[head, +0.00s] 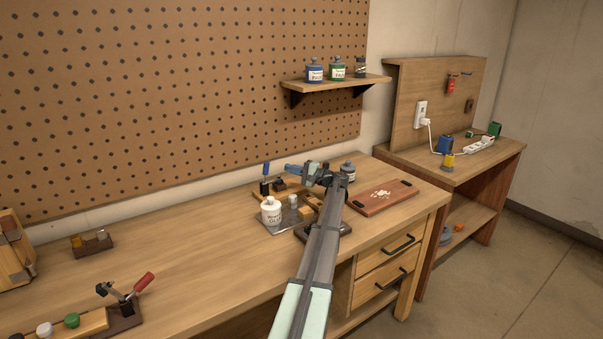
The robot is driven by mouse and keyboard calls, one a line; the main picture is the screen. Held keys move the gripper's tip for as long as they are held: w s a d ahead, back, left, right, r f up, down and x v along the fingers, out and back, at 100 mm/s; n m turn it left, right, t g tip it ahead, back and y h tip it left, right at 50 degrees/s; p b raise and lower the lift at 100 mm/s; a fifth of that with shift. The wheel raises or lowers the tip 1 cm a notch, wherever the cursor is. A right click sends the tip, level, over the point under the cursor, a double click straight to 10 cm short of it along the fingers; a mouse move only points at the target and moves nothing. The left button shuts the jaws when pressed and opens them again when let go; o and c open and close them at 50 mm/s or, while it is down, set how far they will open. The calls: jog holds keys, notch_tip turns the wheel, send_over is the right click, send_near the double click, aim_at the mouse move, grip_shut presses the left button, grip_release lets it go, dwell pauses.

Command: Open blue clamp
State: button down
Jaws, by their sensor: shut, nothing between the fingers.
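The blue clamp (265,187) stands on the workbench near the pegboard, with its blue handle pointing upright. Its dark metal body is small in the view, and its jaw position cannot be made out. My gripper (288,170) is just right of the blue handle, at about the height of its upper part. It is shut and holds nothing. Whether it touches the handle cannot be told. My arm hides part of the bench behind it.
A white glue bottle (271,211) stands on a tray in front of the clamp. A grey jar (348,171) and a reddish board (384,197) are to the right. A red-handled clamp (128,297) is at lower left.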

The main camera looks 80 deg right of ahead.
aim_at(265, 167)
jog(key=shift+w+a+r, duration=0.15)
jog(key=shift+w+a, duration=0.15)
jog(key=shift+w, duration=0.55)
jog(key=shift+w+a+r, duration=0.15)
jog(key=shift+w+a, duration=0.15)
jog(key=shift+w, duration=0.6)
jog(key=shift+w+a+r, duration=0.15)
jog(key=shift+w+a, duration=0.15)
jog(key=shift+w, duration=0.55)
jog(key=shift+w+a+r+n+g+y, duration=0.2)
jog(key=shift+w+a+r+n+g, duration=0.15)
jog(key=shift+w+a+n+g, duration=0.25)
jog(key=shift+w+a+r+n+g+y, duration=0.2)
jog(key=shift+w+a+r+n+g, duration=0.15)
jog(key=shift+n, duration=0.45)
jog(key=w+a+n+g, duration=0.2)
jog(key=shift+a+r+n, duration=0.1)
jog(key=shift+r+n, duration=0.05)
jog(key=shift+n, duration=0.25)
jog(key=w+a+f+n+g+h, duration=0.3)
jog(key=w+a+f+n+g, duration=0.1)
jog(key=w+n+g, duration=0.1)
jog(key=shift+a+n+g+h, duration=0.4)
jog(key=shift+n+g, duration=0.05)
jog(key=shift+n, duration=0.15)
